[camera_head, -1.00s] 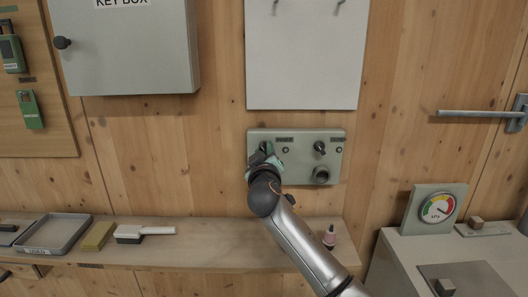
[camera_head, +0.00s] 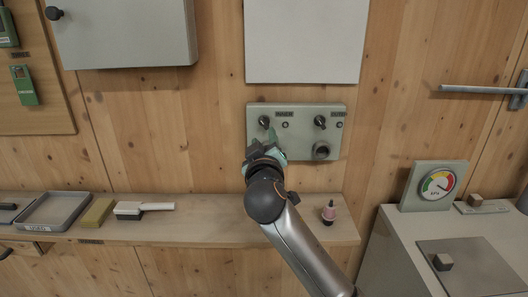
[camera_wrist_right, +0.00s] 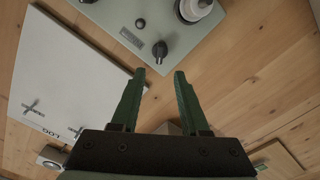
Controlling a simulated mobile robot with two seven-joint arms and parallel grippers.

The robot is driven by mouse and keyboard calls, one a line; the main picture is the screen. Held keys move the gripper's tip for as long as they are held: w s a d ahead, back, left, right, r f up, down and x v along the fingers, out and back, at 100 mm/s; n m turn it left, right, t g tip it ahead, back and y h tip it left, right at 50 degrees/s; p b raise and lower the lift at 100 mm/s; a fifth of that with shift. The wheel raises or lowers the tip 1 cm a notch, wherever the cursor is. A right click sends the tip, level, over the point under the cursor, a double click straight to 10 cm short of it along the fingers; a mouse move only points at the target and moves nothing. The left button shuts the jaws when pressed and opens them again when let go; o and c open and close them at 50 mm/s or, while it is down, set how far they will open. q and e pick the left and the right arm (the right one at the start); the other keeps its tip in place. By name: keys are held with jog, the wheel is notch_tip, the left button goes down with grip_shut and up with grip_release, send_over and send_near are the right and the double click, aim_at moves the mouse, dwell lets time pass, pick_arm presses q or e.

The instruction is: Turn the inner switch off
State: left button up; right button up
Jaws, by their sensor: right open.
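The grey switch panel (camera_head: 301,152) is on the wooden wall, with a dark inner switch knob (camera_head: 264,121) at its upper left, beside the label INNER (camera_head: 285,114). The knob also shows in the right wrist view (camera_wrist_right: 160,50), beyond the fingertips. My right gripper (camera_head: 273,138) is just below this knob in the head view, apart from it. In the right wrist view its two green fingers (camera_wrist_right: 157,80) are spread with nothing between them. The knob's exact turn is too small to read. My left gripper is not in view.
A second dark knob (camera_head: 320,121) and a round black fitting (camera_head: 321,150) are on the panel's right side. A white board (camera_head: 303,40) hangs above.

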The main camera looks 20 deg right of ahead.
jog(key=shift+v, duration=1.95)
